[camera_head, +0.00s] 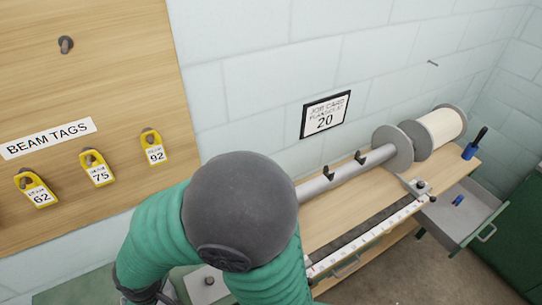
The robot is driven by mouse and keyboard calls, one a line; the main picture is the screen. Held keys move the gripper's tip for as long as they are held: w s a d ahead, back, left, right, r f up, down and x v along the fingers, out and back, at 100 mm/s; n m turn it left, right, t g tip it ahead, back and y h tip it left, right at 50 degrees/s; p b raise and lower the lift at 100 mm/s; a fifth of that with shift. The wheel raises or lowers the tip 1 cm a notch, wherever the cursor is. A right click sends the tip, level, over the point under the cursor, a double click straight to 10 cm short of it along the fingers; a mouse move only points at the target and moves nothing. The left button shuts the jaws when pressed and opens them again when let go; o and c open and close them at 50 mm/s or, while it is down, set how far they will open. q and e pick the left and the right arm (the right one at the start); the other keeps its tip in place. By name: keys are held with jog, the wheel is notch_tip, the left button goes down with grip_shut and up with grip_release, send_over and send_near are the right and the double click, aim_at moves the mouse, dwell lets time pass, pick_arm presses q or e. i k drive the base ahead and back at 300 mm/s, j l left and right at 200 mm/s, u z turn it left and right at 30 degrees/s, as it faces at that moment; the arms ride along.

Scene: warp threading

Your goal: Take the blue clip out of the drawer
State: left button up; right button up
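A small blue clip (457,200) lies in the open grey drawer (478,232) at the right. The drawer is pulled out from the workbench and has a handle on its front. One of my arms, green with a dark grey joint, fills the lower middle and bends down to the left, well away from the drawer. Its gripper does not show; the arm runs out of the picture at the bottom left. My other gripper is also out of view.
The workbench (350,207) carries a long roller, a white spool (440,127) and a scale strip. A blue holder (468,151) with a dark handle stands above the drawer. A green cabinet (512,240) stands to its right. Yellow beam tags hang on the left board.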

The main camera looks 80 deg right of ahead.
aim_at(460, 198)
jog(key=k+l+z, duration=0.1)
jog(key=k+z, duration=0.15)
jog(key=k, duration=0.15)
jog(key=k+l+z, duration=0.15)
jog(key=k+z, duration=0.15)
jog(key=k+l+z, duration=0.25)
jog(key=k, duration=0.25)
jog(key=z, duration=2.8)
jog(key=u, duration=0.75)
jog(key=i+l+u, duration=0.2)
jog(key=l+u, duration=0.25)
jog(key=i+l+u, duration=0.15)
jog(key=l+u, duration=1.15)
jog(key=l, duration=0.8)
jog(key=k+l+u, duration=0.1)
jog(key=l, duration=0.65)
jog(key=k, duration=0.05)
